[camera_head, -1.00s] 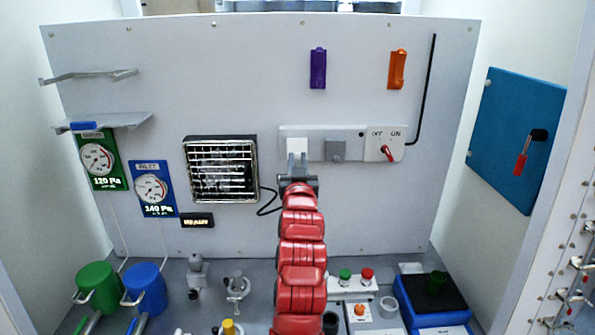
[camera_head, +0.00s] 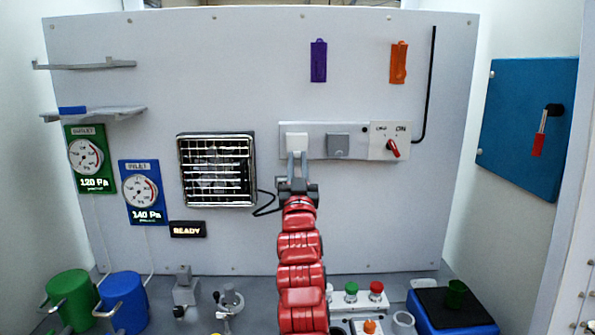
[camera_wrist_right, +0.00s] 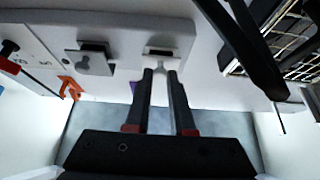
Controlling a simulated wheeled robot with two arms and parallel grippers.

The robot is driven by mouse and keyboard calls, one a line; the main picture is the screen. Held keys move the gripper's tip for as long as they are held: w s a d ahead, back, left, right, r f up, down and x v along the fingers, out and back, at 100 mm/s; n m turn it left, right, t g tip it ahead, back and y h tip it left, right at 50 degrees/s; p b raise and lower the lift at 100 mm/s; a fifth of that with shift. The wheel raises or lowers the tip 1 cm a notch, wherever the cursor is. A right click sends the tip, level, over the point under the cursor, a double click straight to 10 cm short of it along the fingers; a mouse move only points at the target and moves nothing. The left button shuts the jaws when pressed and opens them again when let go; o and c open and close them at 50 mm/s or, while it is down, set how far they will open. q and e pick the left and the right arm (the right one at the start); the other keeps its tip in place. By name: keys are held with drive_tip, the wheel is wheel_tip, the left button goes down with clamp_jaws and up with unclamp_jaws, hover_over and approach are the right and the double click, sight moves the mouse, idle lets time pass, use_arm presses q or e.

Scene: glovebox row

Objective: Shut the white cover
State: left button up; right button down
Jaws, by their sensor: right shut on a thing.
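The white cover (camera_head: 297,142) is at the left end of the pale socket strip on the back wall. It also shows in the right wrist view (camera_wrist_right: 178,43), with a dark gap under its edge. My right gripper (camera_head: 297,156) reaches up to the cover's lower edge. In the right wrist view its two fingers (camera_wrist_right: 161,70) are close together, shut on a small tab of the white cover. I cannot tell exactly how far the cover stands out from the strip. My left gripper is not in view.
A grey cover (camera_head: 338,146) sits right of the white one, then a red-handled switch (camera_head: 393,149). A barred heater (camera_head: 217,170) with a black cable is at left. Green and red buttons (camera_head: 376,287) and a blue tray (camera_head: 437,319) are on the bench below.

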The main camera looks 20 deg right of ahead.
drive_tip(key=c, duration=0.8)
unclamp_jaws()
drive_tip(key=shift+s+f, duration=0.1)
drive_tip(key=b+v, duration=0.2)
drive_tip(key=v, duration=1.5)
drive_tip(key=shift+b, duration=0.35)
drive_tip(key=shift+f, duration=0.1)
